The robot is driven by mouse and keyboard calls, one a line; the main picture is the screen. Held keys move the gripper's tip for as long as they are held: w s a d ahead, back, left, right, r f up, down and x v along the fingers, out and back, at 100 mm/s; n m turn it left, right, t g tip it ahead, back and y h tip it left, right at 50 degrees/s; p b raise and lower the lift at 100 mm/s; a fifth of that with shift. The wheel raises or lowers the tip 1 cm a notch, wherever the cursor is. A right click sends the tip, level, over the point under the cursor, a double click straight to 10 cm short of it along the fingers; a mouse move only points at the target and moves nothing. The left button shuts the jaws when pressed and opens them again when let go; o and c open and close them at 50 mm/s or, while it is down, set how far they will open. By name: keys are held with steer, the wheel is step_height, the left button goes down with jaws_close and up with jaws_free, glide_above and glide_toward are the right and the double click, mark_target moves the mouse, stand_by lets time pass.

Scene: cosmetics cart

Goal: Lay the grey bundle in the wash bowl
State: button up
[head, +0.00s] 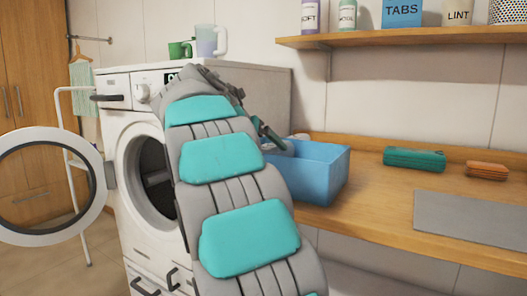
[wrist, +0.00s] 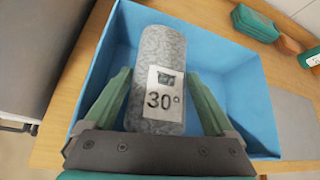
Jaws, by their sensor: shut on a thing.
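The grey bundle (wrist: 160,60) is a speckled grey roll with a white "30°" label, seen in the wrist view. My gripper (wrist: 158,80) has its green fingers on either side of the roll and is shut on it. The wash bowl (head: 318,178) is a blue, straight-sided open box on the wooden counter; it also shows in the wrist view (wrist: 262,115). The roll lies over the bowl's inside, within its walls as seen from the wrist. I cannot tell whether it touches the floor. In the head view my arm hides most of the gripper and roll.
A teal bundle (head: 414,160), an orange bundle (head: 486,171) and a grey mat (head: 470,218) lie on the counter (head: 375,205) right of the bowl. A washing machine (head: 125,130) with its door (head: 50,232) open stands left. A shelf (head: 400,37) hangs above.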

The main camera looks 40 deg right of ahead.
steer(key=shift+d+f, duration=0.1)
steer(key=shift+f, duration=0.55)
steer(key=o, duration=1.3)
steer(key=shift+w, duration=0.1)
steer(key=shift+r, duration=0.5)
steer(key=v, duration=1.2)
